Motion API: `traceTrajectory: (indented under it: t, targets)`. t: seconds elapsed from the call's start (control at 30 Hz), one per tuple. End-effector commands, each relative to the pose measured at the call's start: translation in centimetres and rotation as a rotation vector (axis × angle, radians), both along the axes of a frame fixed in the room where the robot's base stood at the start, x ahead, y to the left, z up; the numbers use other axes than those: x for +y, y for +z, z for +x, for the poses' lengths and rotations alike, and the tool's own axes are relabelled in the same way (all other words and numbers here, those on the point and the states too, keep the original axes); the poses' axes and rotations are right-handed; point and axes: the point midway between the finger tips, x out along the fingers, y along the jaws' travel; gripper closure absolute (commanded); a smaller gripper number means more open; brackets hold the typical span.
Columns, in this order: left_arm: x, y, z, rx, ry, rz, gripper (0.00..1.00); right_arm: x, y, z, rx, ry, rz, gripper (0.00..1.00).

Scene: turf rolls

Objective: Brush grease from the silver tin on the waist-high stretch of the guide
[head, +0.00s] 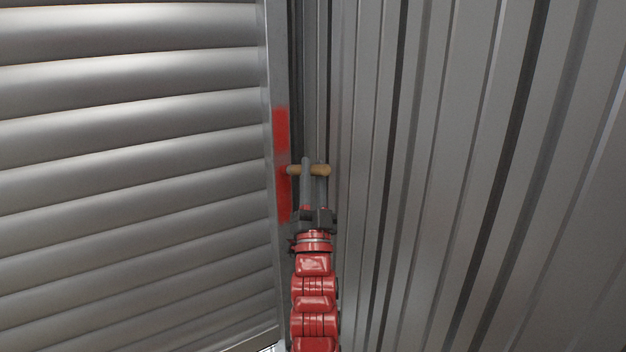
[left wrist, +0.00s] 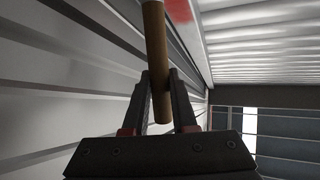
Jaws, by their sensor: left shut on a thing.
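My left gripper (head: 313,165) is shut on the wooden handle of a brush (head: 327,170). The handle lies level across the fingers, its left end pointing at the guide. In the left wrist view the handle (left wrist: 154,35) runs between the fingers and out of the top edge; the bristles cannot be made out. The guide (head: 270,60) is the upright metal rail at the shutter's right edge. A red patch (head: 281,128) marks it above and below brush height, and shows in the left wrist view (left wrist: 179,11). I cannot tell whether the brush touches it. The silver tin is not in view.
A slatted metal shutter (head: 130,130) fills the left. A ribbed metal wall (head: 460,180) fills the right, close beside my left arm. The arm reaches up into the narrow corner between them. A dark panelled surface (left wrist: 285,125) shows in the left wrist view.

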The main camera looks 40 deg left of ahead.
Motion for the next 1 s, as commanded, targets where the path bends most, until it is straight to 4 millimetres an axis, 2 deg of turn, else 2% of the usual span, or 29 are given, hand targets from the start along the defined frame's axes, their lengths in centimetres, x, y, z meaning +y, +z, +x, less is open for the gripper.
traceTrajectory:
  t: [0.1, 0.33, 0.6, 0.87, 1.0]
  targets:
    - [-0.1, 1.3, 0.0, -0.002, -0.001, 0.001, 1.0, 0.0, 0.5, 0.0, 0.0, 0.0, 0.0, 0.05]
    - [-0.1, 2.0, 0.0, 0.0, -0.001, 0.0, 1.0, 0.0, 0.7, 0.0, 0.0, 0.0, 0.0, 0.05]
    - [-0.1, 4.7, 0.0, -0.003, -0.001, 0.001, 1.0, 0.0, 1.4, 0.0, 0.0, 0.0, 0.0, 0.05]
    - [0.0, 5.6, 0.1, 0.001, 0.0, -0.001, 1.0, 0.0, 1.7, 0.0, 0.0, 0.0, 0.0, 0.05]
    - [0.0, 6.7, 0.0, 0.0, 0.0, 0.001, 1.0, 0.0, 2.0, 0.0, 0.0, 0.0, 0.0, 0.05]
